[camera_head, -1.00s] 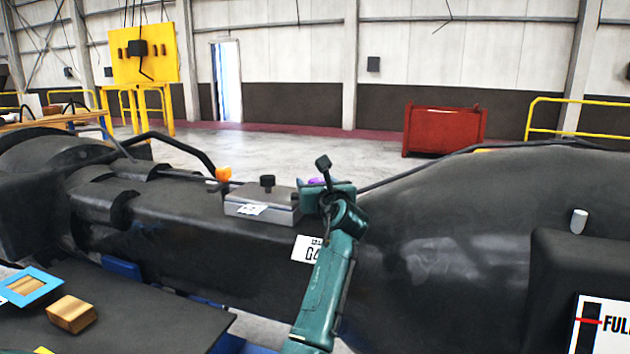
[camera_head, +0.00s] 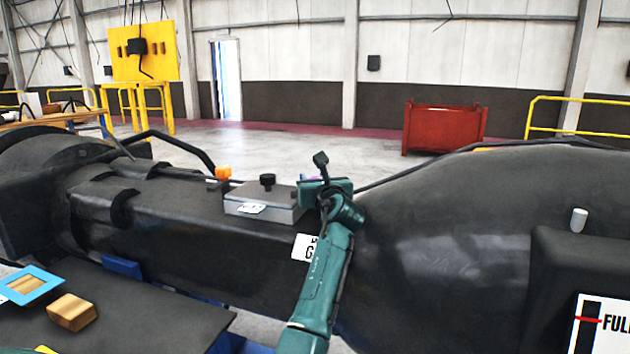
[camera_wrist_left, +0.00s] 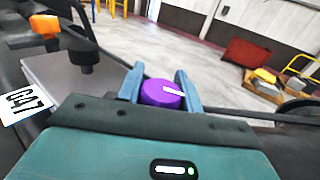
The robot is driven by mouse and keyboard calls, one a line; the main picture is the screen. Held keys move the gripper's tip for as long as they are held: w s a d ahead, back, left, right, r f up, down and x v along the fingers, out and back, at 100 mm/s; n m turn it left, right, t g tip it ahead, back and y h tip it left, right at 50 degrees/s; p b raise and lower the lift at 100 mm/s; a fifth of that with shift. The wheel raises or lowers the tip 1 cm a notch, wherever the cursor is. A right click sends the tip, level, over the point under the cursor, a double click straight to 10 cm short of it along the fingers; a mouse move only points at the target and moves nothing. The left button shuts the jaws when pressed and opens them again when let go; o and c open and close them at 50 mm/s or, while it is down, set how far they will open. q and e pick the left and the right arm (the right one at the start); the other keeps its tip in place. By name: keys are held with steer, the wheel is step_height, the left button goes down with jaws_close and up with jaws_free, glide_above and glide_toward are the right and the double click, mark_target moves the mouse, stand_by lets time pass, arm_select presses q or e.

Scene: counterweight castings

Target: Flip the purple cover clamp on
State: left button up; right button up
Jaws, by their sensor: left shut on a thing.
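The purple cover clamp (camera_wrist_left: 162,92) is a round knob with a white mark on top, seen in the left wrist view. My left gripper (camera_wrist_left: 160,76) is shut on it, with one blue-grey finger on each side. In the head view my left gripper (camera_head: 312,187) is at the right end of the grey cover box (camera_head: 262,208), and it hides nearly all of the clamp. An orange clamp (camera_head: 223,173) and a black knob (camera_head: 267,182) are to the left. My right gripper is not in view.
The large dark casting (camera_head: 460,235) rises just right of my arm. A dark table (camera_head: 150,315) at the lower left carries a wooden block (camera_head: 72,312) and a blue-framed piece (camera_head: 30,284). A red bin (camera_head: 444,130) stands on the floor behind.

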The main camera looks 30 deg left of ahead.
arm_select(q)
steer(key=shift+c, duration=0.4)
steer(key=p, duration=0.3)
steer(key=shift+r+m+t+h, duration=0.3)
steer(key=shift+r+t, duration=0.1)
steer(key=shift+r+p, duration=0.1)
steer(key=shift+p, duration=0.65)
steer(key=m+t+h+p, duration=0.1)
steer(key=p, duration=0.2)
steer(key=shift+w+f+m+t+h, duration=0.1)
steer(key=shift+f+m+t+h, duration=0.15)
steer(key=shift+m+t+h, duration=0.35)
steer(key=shift+w+d+f+m+t+h, duration=0.15)
steer(key=shift+m+t+h, duration=0.25)
steer(key=shift+h, duration=0.3)
steer(key=shift+d+m+t+h, duration=0.2)
steer(key=shift+m+h, duration=0.3)
steer(key=shift+h, duration=0.2)
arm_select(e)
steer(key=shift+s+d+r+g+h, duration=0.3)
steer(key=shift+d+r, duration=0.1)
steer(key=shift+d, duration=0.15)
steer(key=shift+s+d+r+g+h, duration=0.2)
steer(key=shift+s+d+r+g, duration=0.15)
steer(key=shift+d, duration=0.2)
arm_select(q)
steer(key=o, duration=1)
